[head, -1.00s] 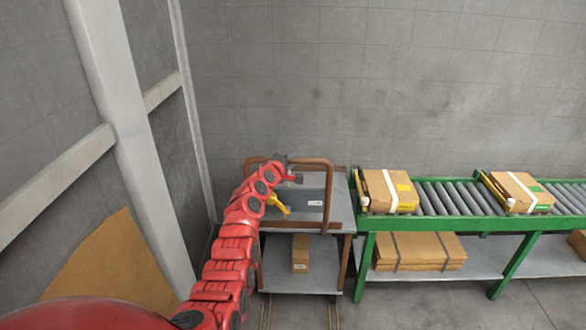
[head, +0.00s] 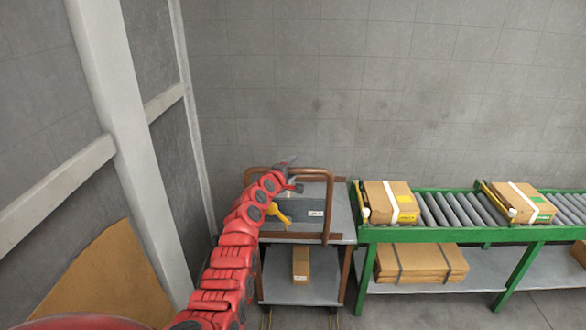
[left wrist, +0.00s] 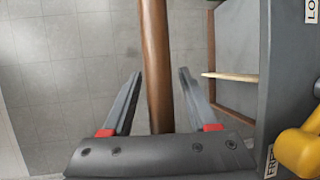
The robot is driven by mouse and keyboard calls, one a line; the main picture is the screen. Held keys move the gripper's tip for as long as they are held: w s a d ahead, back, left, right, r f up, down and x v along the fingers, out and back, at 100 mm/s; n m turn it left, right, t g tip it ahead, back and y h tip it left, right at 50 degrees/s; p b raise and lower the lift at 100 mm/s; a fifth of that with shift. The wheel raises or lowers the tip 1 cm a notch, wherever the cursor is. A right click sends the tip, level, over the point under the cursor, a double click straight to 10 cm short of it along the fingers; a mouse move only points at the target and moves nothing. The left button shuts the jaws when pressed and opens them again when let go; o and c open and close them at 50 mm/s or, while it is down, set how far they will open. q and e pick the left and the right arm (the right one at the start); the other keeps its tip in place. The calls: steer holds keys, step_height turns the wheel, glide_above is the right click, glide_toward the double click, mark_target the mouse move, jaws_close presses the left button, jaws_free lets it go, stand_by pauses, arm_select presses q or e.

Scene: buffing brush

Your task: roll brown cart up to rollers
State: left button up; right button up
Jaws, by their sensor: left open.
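The brown cart (head: 346,270) has a brown tube frame and grey decks, and stands against or very near the left end of the green roller conveyor (head: 455,234). Any gap is too small to tell. Its rollers (head: 455,208) are grey. My left gripper (head: 292,174) is at the cart's brown handle (head: 330,212), at its upper left part. In the left wrist view, my open fingers (left wrist: 160,75) stand on either side of a brown bar (left wrist: 156,60) of the cart, with gaps showing. My right gripper is out of view.
A grey box (head: 305,214) and a yellow item (head: 279,214) sit on the cart's top deck, a small carton (head: 301,264) below. Cartons (head: 392,203) lie on the rollers, more (head: 420,264) on the shelf beneath. A pale post (head: 135,150) and a brown board (head: 95,285) are left.

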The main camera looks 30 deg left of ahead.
arm_select(q)
steer(key=shift+s, duration=0.1)
steer(key=v, duration=1.7)
steer(key=shift+p, duration=0.45)
steer(key=shift+a, duration=0.1)
